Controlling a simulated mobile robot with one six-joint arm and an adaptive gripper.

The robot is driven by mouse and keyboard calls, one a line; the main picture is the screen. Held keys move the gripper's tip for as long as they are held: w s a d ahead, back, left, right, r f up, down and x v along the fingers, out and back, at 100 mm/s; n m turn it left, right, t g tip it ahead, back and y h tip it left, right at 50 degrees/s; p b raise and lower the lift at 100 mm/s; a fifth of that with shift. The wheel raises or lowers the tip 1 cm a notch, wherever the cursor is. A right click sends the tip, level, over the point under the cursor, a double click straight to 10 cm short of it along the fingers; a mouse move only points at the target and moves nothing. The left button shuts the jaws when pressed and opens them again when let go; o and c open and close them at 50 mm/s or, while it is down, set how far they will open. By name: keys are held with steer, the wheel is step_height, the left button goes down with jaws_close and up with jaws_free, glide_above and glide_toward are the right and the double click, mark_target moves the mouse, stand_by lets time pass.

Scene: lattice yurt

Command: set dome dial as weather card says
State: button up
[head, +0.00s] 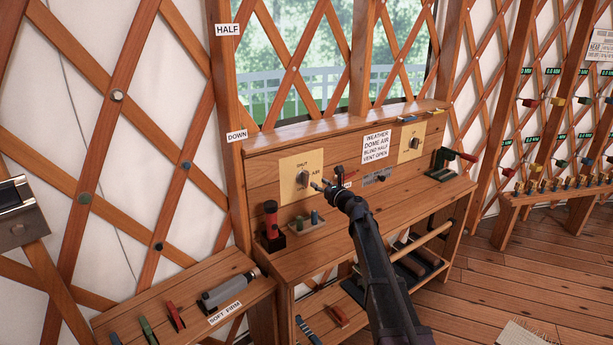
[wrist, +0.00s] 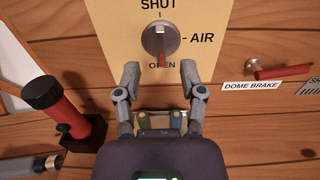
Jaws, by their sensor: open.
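The dome dial (wrist: 160,40) is a round grey knob on a cream plate (wrist: 105,25) marked SHUT at top, AIR at right and OPEN below. Its red mark points down at OPEN. In the head view the dial (head: 304,179) sits on the bench's back panel. The white weather card (head: 376,146) reads "WEATHER, DOME AIR, BLIND HALF, VENT OPEN". My gripper (wrist: 162,76) is open and empty, its fingertips just below the knob and either side of it in the wrist view. In the head view my gripper (head: 328,186) is right of the dial.
A red handle (wrist: 285,72) labelled DOME BRAKE is right of the plate. A red and black torch (head: 271,218) stands left on the bench (head: 350,222). A second dial plate (head: 411,143) is farther right, beside a red-handled crank (head: 460,156).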

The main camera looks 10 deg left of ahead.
mark_target(307, 175)
steer(key=x, duration=0.8)
steer(key=shift+w+a, duration=0.15)
steer(key=shift+w, duration=0.1)
jaws_close()
